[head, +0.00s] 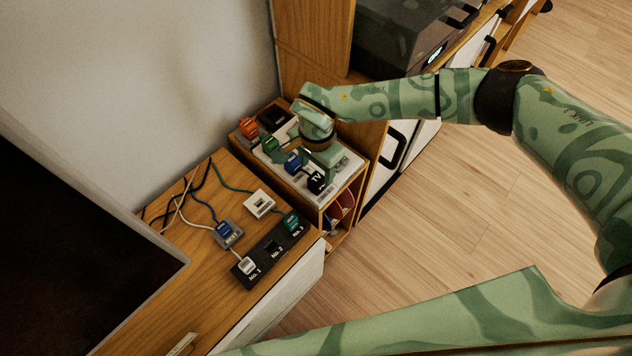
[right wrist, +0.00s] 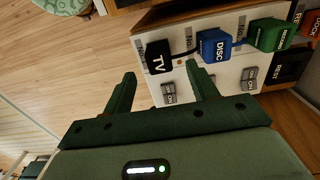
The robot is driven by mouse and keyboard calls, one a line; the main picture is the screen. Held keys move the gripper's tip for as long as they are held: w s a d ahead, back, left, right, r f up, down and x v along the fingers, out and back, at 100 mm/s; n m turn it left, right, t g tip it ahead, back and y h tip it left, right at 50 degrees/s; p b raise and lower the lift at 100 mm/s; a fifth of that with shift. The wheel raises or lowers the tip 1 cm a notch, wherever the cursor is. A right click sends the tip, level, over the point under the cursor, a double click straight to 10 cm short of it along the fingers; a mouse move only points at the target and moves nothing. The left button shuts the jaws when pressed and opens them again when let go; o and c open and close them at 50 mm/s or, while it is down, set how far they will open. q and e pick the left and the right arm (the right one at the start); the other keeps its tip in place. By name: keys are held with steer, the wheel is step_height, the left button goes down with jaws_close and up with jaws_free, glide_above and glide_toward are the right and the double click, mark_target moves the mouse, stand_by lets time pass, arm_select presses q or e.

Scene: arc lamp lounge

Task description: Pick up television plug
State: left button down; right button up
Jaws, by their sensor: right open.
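The television plug (head: 317,182) is a black block marked TV. It sits at the near right end of a row of plugs on a white panel (head: 343,172) atop the small wooden cabinet. In the right wrist view the plug (right wrist: 158,56) stands just beyond the fingertips, roughly between their lines. My right gripper (head: 325,157) is over the panel, close to the plug; its jaws (right wrist: 163,70) are open and empty. Whether a finger touches the plug I cannot tell. My left gripper is not in view.
A black strip (head: 273,248) marked No. 1 to No. 3 lies on the lower cabinet, with cables behind. A large dark screen (head: 70,230) stands left. Open floor lies right.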

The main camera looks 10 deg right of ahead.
mark_target(317, 177)
step_height(317, 177, down, 5)
steer(key=shift+s+f+b, duration=0.1)
steer(key=shift+b, duration=1.05)
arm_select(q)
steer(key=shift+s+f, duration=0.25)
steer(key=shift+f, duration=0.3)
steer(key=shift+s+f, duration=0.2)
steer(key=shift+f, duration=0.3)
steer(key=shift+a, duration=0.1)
arm_select(e)
steer(key=c, duration=1.1)
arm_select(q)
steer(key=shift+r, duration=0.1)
arm_select(e)
steer(key=shift+r, duration=0.3)
